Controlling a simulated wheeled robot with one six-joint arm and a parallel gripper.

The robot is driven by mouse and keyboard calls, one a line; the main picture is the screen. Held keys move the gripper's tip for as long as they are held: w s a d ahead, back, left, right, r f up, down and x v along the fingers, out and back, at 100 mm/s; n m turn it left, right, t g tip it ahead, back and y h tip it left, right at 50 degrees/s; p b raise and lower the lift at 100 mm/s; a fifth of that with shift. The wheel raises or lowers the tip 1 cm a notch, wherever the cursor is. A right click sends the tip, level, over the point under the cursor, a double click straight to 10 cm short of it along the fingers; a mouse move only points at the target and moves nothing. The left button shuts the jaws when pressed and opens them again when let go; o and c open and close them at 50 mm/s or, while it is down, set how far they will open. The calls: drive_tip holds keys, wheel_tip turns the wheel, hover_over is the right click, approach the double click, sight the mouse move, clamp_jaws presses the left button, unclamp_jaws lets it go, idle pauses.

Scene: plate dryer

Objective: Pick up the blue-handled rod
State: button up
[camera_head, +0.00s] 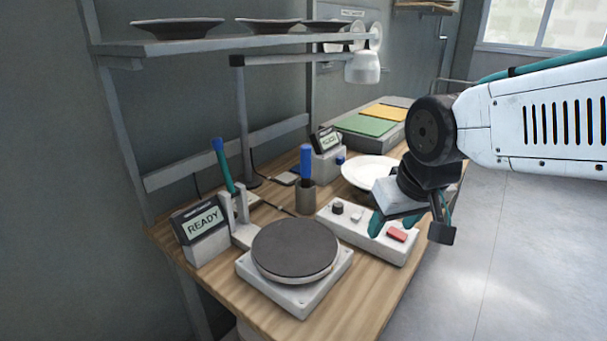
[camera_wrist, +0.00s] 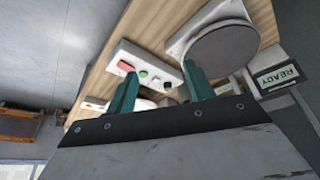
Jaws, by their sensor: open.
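The blue-handled rod (camera_head: 306,160) stands upright in a small dark cup (camera_head: 305,197) near the middle of the wooden table. In the head view, my gripper (camera_head: 410,219) is to the right of the rod, above the right end of the control box and apart from the rod. In the wrist view, the teal fingers of my gripper (camera_wrist: 160,90) are spread apart with nothing held between them. I cannot make out the blue-handled rod in the wrist view.
A round dark hot plate (camera_head: 295,250) sits in front of the cup. The control box (camera_head: 345,228) has knobs and a red switch. A white plate (camera_head: 368,170) lies behind. A shelf (camera_head: 220,43) with dark plates hangs above.

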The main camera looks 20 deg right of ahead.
drive_tip(key=w+f+t, duration=0.3)
drive_tip(key=w+t, duration=0.4)
drive_tip(key=w, duration=1.3)
drive_tip(key=n+t+y, duration=0.2)
drive_tip(key=t+y, duration=0.1)
drive_tip(key=t, duration=0.4)
approach(308, 157)
drive_tip(key=w+a, duration=0.1)
drive_tip(key=w, duration=1)
drive_tip(key=shift+w+a+r, duration=0.1)
drive_tip(key=shift+w+a, duration=0.1)
drive_tip(key=shift+a, duration=0.05)
clamp_jaws()
